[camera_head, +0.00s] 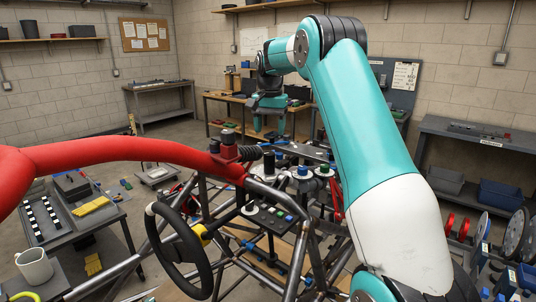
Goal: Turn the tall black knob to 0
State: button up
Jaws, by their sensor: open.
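A tall black knob (268,164) stands upright on the tube chassis, near the middle of the picture. It is small here, and no dial marks or numbers can be read on it. My gripper (269,129) hangs from the end of my teal arm, pointing down. In the picture it is above the knob and apart from it. Its two fingers are spread and hold nothing. How far the gripper is from the knob in depth cannot be told.
Low round knobs (302,172) sit right of the tall one. A button panel (270,217) and a black steering wheel (178,251) are nearer. A thick red tube (130,150) crosses the left side. Dark frame tubes surround the knobs. A workbench (235,105) stands behind.

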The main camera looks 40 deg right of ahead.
aim_at(269, 153)
notch_tip(269, 153, down, 9)
jog(key=shift+a+f+p, duration=0.1)
jog(key=shift+f+p, duration=0.05)
jog(key=shift+p, duration=0.9)
jog(key=c, duration=0.9)
